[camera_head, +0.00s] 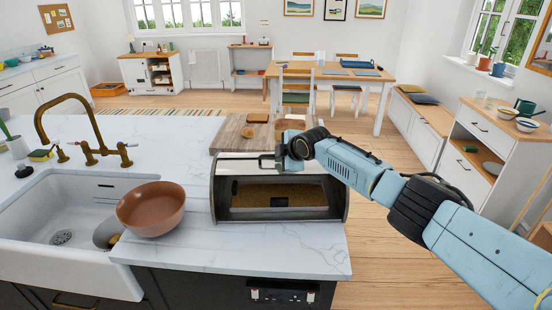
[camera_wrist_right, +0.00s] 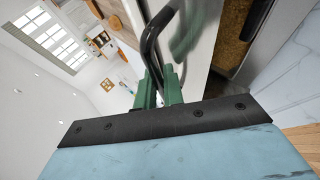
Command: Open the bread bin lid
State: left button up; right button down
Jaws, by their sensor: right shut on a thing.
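The bread bin (camera_head: 282,214) stands on the white marble counter with its front open. Its brown interior shows in the head view. The steel lid (camera_head: 236,167) is raised to the top of the bin. My right gripper (camera_head: 281,160) is at the lid's dark handle (camera_head: 265,161). In the right wrist view the green fingers (camera_wrist_right: 159,92) are closed around one end of the black bar handle (camera_wrist_right: 150,42). The exact contact is partly hidden between the fingers. My left gripper is not in view.
A brown bowl (camera_head: 151,207) stands just left of the bin, beside the white sink (camera_head: 30,210). A wooden board (camera_head: 228,133) with bread-like items lies behind the bin. Bare counter (camera_head: 290,255) lies in front of it.

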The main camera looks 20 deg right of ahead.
jog(key=c, duration=1.6)
grip_release()
jog(key=shift+o, duration=0.4)
jog(key=shift+s+f, duration=0.1)
jog(key=shift+s+r, duration=0.35)
jog(key=v, duration=1.2)
jog(key=shift+r+p, duration=0.3)
jog(key=shift+p, duration=0.05)
jog(key=shift+s, duration=0.1)
